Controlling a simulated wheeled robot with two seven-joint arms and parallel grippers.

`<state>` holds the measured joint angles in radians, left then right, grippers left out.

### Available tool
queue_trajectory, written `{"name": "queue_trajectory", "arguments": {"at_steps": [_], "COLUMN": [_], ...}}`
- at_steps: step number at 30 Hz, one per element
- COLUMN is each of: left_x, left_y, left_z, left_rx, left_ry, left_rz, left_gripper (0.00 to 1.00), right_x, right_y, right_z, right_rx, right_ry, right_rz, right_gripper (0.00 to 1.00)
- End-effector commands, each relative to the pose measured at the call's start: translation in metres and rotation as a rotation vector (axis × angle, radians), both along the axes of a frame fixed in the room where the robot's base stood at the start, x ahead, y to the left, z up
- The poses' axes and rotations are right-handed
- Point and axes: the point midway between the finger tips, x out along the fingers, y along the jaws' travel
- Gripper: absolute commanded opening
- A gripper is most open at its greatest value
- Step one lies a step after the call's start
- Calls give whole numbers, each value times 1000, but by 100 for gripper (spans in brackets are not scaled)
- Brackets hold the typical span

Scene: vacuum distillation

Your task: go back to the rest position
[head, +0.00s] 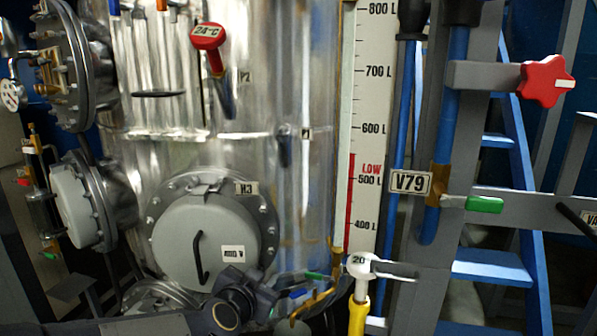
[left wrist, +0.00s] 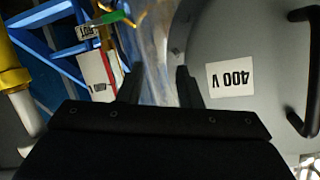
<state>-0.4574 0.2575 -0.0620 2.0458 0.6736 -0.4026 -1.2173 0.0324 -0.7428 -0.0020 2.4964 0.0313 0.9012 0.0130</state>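My left gripper (head: 262,290) is at the bottom centre of the head view, in front of the tank and just below and right of the round grey hatch. In the left wrist view my left gripper (left wrist: 159,82) shows two dark fingers standing apart with nothing between them. The grey hatch cover with a "400 V" label (left wrist: 232,78) lies beyond the fingers on the right. My right gripper is in neither view.
The shiny tank (head: 270,100) fills the centre, with the hatch (head: 185,240) bolted on. A level scale (head: 367,130) stands to its right. A white-headed yellow valve (head: 360,266) is right of my gripper. A red star knob (head: 545,82) and blue ladder (head: 492,265) are farther right.

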Motion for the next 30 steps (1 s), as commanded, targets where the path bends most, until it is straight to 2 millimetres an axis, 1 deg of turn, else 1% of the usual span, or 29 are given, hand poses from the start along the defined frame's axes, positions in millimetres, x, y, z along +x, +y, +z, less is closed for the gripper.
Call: {"name": "queue_trajectory", "arguments": {"at_steps": [1,2,3,5,6,8,9,11,12,15,16,18,21,24,30], "left_x": [-18,-30,-49,-80,-103,-138,-162,-196,-217,-261,-272,-290,-304,-308,-307], "left_y": [19,26,38,53,63,76,85,97,104,118,121,126,130,131,130], "left_z": [15,19,23,25,24,19,13,3,-4,-22,-27,-36,-42,-44,-44], "left_rx": [-85,-134,-197,-279,-326,-385,-418,-457,-478,-514,-522,-535,-545,-547,-548], "left_ry": [39,74,126,214,278,381,450,551,613,742,771,824,863,877,876], "left_rz": [-13,-26,-39,-47,-44,-22,4,57,99,210,241,301,350,363,360], "left_gripper": [32,32,32,32,32,32,32,32,32,32,32,32,32,32,32], "right_x": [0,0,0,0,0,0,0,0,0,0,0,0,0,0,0], "right_y": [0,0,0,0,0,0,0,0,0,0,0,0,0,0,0], "right_z": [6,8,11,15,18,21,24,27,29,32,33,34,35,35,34], "right_rx": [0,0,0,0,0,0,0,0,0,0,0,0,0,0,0], "right_ry": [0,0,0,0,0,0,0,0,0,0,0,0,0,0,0], "right_rz": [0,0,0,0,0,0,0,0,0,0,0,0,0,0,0], "right_gripper": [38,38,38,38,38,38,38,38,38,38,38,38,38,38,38]}}
